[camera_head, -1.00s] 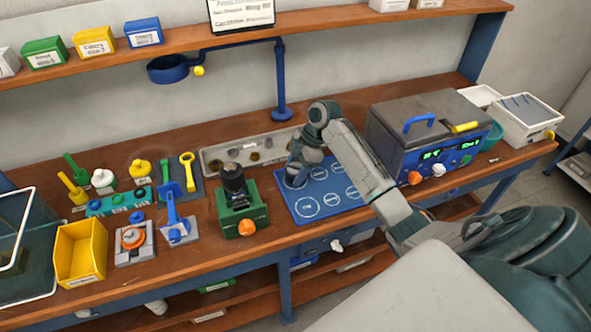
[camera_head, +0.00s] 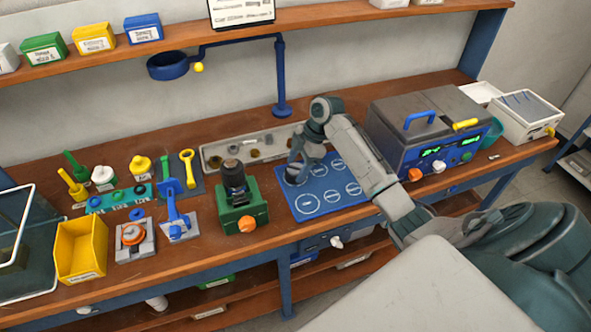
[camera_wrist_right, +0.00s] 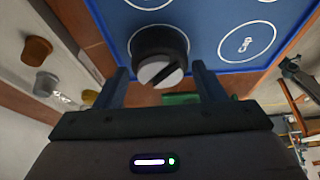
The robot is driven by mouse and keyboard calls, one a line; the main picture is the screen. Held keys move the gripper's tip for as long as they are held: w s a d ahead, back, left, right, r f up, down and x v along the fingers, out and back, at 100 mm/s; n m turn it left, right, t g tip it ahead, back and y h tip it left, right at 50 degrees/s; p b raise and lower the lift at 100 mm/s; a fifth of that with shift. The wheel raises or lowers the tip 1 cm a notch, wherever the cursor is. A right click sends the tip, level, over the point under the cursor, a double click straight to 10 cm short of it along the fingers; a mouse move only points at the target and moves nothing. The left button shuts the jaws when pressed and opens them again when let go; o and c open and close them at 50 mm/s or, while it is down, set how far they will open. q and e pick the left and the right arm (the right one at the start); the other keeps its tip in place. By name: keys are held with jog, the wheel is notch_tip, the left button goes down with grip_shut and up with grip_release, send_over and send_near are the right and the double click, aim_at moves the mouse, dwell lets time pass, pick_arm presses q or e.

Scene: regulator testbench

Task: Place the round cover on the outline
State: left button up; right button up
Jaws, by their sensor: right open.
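The round cover (camera_head: 292,178) is a dark, short cylinder with a lighter grey top. My right gripper (camera_head: 301,166) is open over the cover. In the wrist view its two fingertips (camera_wrist_right: 160,70) are spread on either side of the cover with gaps visible. My left gripper is out of view.
A green fixture with an orange knob (camera_head: 247,224) stands left of the mat. A grey tray of small parts (camera_head: 214,158) lies behind it. A grey test unit (camera_head: 408,128) stands to the right. A blue post (camera_head: 281,80) rises at the back.

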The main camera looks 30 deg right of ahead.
jog(key=b+v, duration=0.3)
jog(key=v, duration=0.7)
